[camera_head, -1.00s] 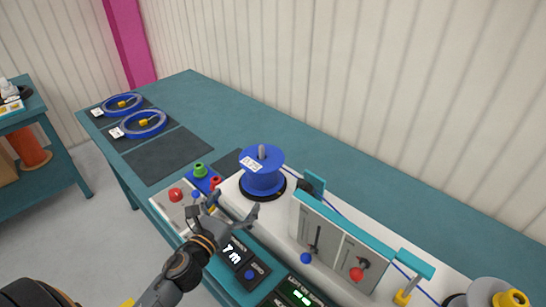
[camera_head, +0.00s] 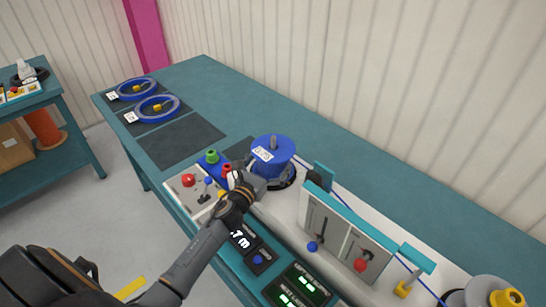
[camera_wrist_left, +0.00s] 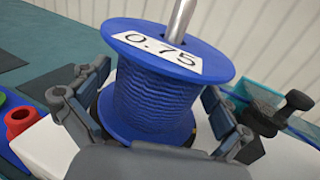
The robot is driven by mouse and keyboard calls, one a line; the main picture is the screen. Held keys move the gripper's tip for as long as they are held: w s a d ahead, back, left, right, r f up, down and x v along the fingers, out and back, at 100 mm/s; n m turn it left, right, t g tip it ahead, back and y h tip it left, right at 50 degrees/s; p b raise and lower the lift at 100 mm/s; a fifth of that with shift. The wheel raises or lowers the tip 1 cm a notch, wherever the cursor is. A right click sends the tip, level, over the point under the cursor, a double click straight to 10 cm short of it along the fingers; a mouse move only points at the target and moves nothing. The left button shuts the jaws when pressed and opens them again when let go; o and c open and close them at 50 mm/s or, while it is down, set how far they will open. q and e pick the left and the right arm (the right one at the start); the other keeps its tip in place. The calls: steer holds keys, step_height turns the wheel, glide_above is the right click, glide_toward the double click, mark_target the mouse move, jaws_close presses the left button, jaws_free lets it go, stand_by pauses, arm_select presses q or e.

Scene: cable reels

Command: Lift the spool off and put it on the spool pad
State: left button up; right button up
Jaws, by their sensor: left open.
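The blue spool (camera_head: 272,152) sits on the white machine, upright on a metal spindle (camera_wrist_left: 181,18). Its label reads 0.75 in the left wrist view (camera_wrist_left: 160,52). My left gripper (camera_wrist_left: 155,108) is open, with one finger on each side of the spool's wound core, below the top flange. I cannot tell whether the fingers touch it. In the head view the left gripper (camera_head: 255,183) is at the spool's near side. A dark empty pad (camera_head: 180,139) lies on the table left of the machine; another dark patch (camera_head: 240,149) shows partly behind the spool. I cannot tell which is the spool pad. My right gripper is not in view.
Blue cable coils (camera_head: 157,109) lie on dark pads at the far left. A control box (camera_head: 192,187) with buttons stands left of the gripper. A grey panel with levers (camera_head: 340,236) stands right of the spool. The table behind is clear.

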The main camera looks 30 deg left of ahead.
arm_select(q)
steer(key=shift+w, duration=1.1)
steer(key=c, duration=1.4)
steer(key=shift+r, duration=0.15)
steer(key=shift+c, duration=1.3)
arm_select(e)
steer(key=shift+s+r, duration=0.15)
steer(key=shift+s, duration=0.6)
